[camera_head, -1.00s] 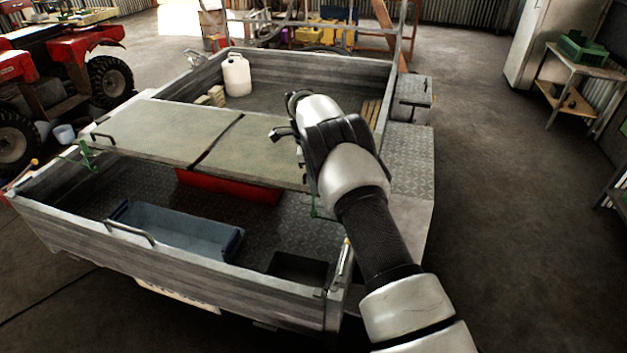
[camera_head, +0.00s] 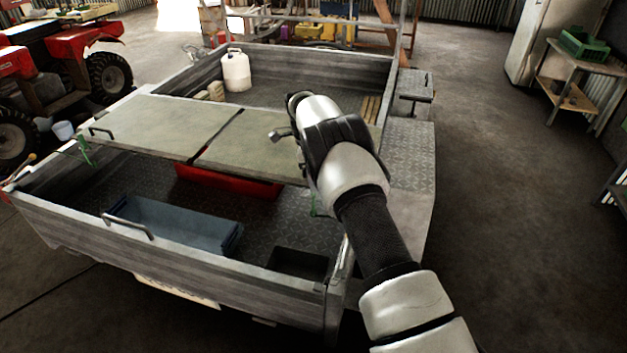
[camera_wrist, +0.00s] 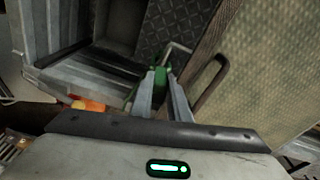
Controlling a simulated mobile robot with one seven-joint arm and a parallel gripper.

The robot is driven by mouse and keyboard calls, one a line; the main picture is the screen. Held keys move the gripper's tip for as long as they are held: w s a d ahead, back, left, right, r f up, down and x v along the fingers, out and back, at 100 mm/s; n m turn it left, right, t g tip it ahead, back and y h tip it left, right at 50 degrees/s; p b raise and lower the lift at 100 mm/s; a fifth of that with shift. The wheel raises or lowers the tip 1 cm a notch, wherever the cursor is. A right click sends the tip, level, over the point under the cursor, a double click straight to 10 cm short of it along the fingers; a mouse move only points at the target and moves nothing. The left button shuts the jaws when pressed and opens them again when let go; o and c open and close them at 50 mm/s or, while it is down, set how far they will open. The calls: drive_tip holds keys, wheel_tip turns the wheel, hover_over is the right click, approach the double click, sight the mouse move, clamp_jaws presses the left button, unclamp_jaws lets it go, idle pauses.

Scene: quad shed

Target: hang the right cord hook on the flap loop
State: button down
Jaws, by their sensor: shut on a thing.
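In the wrist view my gripper (camera_wrist: 165,100) is shut on a green cord hook (camera_wrist: 162,76), with a thin bent metal end (camera_wrist: 180,48) showing just past the fingertips. A dark loop (camera_wrist: 209,86) stands on the edge of the pale flap board, just right of the hook and apart from it as seen here. In the head view the flap board (camera_head: 235,152) lies across the trailer, and my wrist hides the fingertips. A bit of green (camera_head: 314,204) shows below my wrist. Another green hook (camera_head: 84,150) is at the board's left end, near a second loop (camera_head: 100,132).
The trailer's tailgate (camera_head: 180,262) has a metal handle (camera_head: 128,227). A blue-grey tray (camera_head: 175,225), a red box (camera_head: 225,182) and a dark bin (camera_head: 298,262) are in the trailer bed. An orange piece (camera_wrist: 88,105) lies close left of my fingers.

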drive_tip(key=shift+f, duration=0.35)
drive_tip(key=c, duration=1.1)
unclamp_jaws()
drive_tip(key=shift+r, duration=0.1)
drive_tip(key=shift+r+p, duration=2.25)
drive_tip(key=shift+r, duration=2.2)
